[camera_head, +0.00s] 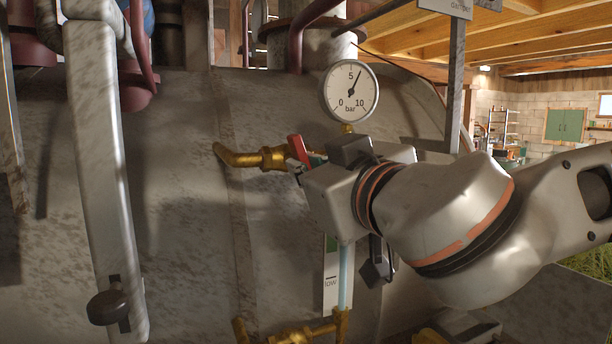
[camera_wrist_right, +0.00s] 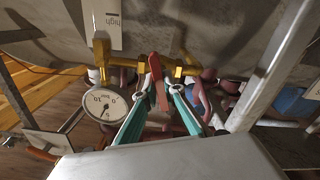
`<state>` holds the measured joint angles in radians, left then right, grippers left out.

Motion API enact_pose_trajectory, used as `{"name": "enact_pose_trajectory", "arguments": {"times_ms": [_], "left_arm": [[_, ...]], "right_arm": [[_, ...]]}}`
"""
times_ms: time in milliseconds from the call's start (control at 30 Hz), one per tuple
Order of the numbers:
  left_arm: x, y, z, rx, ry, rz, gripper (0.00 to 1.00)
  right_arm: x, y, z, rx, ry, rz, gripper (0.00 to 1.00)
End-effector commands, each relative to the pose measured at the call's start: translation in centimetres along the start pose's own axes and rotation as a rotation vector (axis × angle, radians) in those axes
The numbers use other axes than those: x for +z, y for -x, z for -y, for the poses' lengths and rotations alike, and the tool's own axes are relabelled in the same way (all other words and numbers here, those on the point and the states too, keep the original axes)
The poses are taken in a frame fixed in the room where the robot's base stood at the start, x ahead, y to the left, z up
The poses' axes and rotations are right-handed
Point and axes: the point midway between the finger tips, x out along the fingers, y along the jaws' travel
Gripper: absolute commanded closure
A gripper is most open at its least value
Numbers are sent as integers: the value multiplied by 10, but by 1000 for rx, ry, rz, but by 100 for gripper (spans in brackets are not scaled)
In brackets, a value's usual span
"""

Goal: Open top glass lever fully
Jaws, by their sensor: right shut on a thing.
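The top glass lever (camera_head: 297,148) is a small red handle on the brass top valve (camera_head: 268,158) of the sight glass, on the side of a big grey tank. In the right wrist view the red lever (camera_wrist_right: 158,82) stands between the two teal-edged fingers of my right gripper (camera_wrist_right: 158,91), which is shut on it. In the head view my right gripper (camera_head: 303,166) reaches in from the right, and its body hides part of the valve and the upper glass. The glass tube (camera_head: 345,275) shows below it. My left gripper is not in view.
A round pressure gauge (camera_head: 350,92) stands just above my right gripper. Brass lower fittings (camera_head: 305,334) are at the bottom. A long pale bar (camera_head: 100,170) with a dark knob (camera_head: 109,307) hangs at the left. A grey upright post (camera_head: 455,85) rises behind my right wrist.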

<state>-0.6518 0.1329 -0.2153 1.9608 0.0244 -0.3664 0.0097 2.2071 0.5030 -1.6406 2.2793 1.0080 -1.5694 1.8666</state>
Motion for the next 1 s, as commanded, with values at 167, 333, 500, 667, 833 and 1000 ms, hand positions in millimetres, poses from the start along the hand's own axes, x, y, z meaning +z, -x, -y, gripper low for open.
{"name": "enact_pose_trajectory", "arguments": {"times_ms": [167,333,500,667,833,1000], "left_arm": [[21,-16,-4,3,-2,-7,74],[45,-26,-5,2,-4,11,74],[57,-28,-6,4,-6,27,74],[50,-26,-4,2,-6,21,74],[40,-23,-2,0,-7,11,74],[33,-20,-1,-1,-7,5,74]], "right_arm": [[7,-1,2,0,82,0,100],[6,-2,1,0,200,1,100],[1,-1,0,0,351,0,100],[-2,0,0,1,506,-1,100],[-2,0,0,1,667,-2,100],[-2,0,0,2,828,-2,100]]}}
